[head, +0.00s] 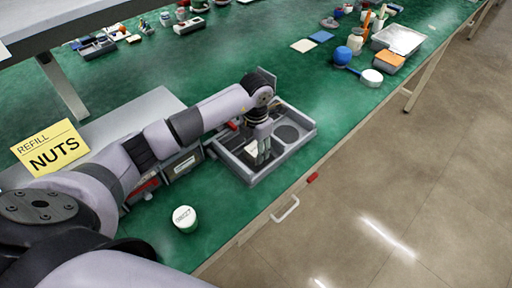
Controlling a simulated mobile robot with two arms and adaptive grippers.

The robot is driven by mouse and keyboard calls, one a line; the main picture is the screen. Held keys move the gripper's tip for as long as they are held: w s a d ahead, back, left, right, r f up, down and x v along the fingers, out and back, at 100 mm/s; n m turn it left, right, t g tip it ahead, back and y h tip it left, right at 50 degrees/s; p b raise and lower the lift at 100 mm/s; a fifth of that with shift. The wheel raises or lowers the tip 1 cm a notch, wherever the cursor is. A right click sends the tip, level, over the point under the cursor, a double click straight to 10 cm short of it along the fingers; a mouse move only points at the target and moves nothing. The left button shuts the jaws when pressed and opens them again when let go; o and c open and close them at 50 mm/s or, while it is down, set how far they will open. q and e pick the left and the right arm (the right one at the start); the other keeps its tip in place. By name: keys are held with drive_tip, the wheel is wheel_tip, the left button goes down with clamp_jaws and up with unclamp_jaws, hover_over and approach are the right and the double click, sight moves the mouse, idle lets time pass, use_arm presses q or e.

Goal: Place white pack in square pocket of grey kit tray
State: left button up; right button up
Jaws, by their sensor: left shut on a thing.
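The grey kit tray (301,133) lies on the green bench near its front edge. It has a round pocket at the right and other recesses partly hidden by my arm. My left gripper (263,155) points down over the tray's front-left part. It is shut on the white pack (251,149), which shows as a small pale block at the fingers. Whether the pack touches the pocket floor, I cannot tell. The square pocket is not clearly visible behind the gripper. My right gripper is not in view.
A white round container (185,218) stands front left of the tray. A grey bin (184,164) with a label sits left of the tray. A yellow "REFILL NUTS" sign (50,146) stands at the left.

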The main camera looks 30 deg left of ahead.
sight(256, 148)
use_arm(q)
drive_tip(key=shift+f, duration=0.15)
drive_tip(key=o, duration=1.2)
drive_tip(key=shift+r, duration=0.65)
wheel_tip(256, 148, up, 11)
drive_tip(key=shift+r+b, duration=0.1)
drive_tip(key=shift+b, duration=0.9)
